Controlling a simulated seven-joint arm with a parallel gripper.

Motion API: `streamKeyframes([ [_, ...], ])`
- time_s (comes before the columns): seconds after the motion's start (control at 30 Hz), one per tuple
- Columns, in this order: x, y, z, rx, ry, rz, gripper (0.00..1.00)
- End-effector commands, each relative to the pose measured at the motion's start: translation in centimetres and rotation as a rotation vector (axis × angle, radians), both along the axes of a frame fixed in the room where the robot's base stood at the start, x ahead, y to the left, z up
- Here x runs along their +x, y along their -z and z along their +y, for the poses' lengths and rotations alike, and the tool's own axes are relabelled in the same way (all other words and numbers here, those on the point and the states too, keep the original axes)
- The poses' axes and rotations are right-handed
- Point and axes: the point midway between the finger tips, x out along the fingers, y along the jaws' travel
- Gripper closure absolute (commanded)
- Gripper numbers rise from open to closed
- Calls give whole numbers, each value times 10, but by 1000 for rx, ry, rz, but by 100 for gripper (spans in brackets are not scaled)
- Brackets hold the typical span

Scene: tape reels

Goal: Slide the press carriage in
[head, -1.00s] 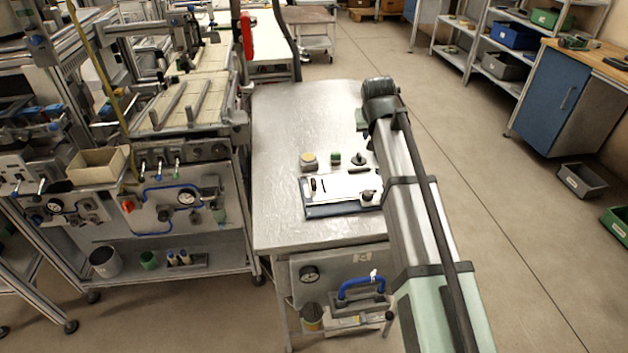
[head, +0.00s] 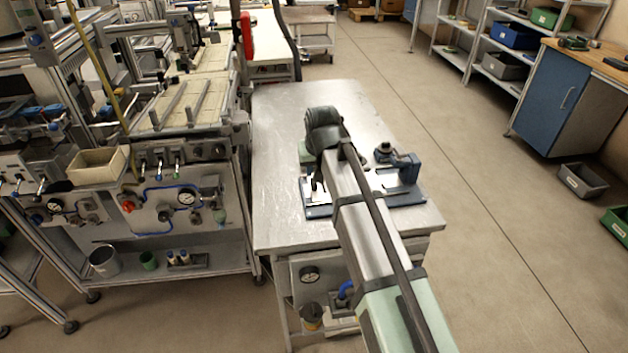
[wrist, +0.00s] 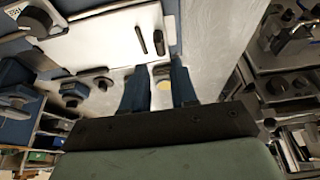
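The press carriage seems to be the white plate (wrist: 110,38) with two short black pieces (wrist: 158,43) on it, on a blue base (head: 322,211). In the head view my arm hides most of the plate. The blue press frame (head: 408,168) stands at the base's right end. My gripper (wrist: 160,68) is in the wrist view, its two dark blue fingers apart with nothing held between them. The fingertips appear close to the plate's edge and the black pieces; I cannot tell whether they touch. In the head view the fingers are mostly hidden by my arm.
A yellow-topped round part (wrist: 163,85) shows between my fingers, beyond them. A black knobbed part (head: 382,152) stands behind the base, near the press. The metal table (head: 285,120) is clear at its far and left sides. A machine bench (head: 190,200) stands close on the left.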

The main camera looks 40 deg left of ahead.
Motion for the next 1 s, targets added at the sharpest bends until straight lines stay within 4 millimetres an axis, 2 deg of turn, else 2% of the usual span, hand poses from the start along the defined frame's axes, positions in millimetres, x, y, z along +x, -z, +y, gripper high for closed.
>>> streamKeyframes([
  [0.3, 14, 47, 14, -1, 0, 1, 72],
  [0.5, 19, 65, 20, 0, 0, 0, 72],
  [0.7, 21, 73, 22, 1, 0, -1, 72],
  [1.0, 21, 73, 22, 1, 0, -1, 74],
])
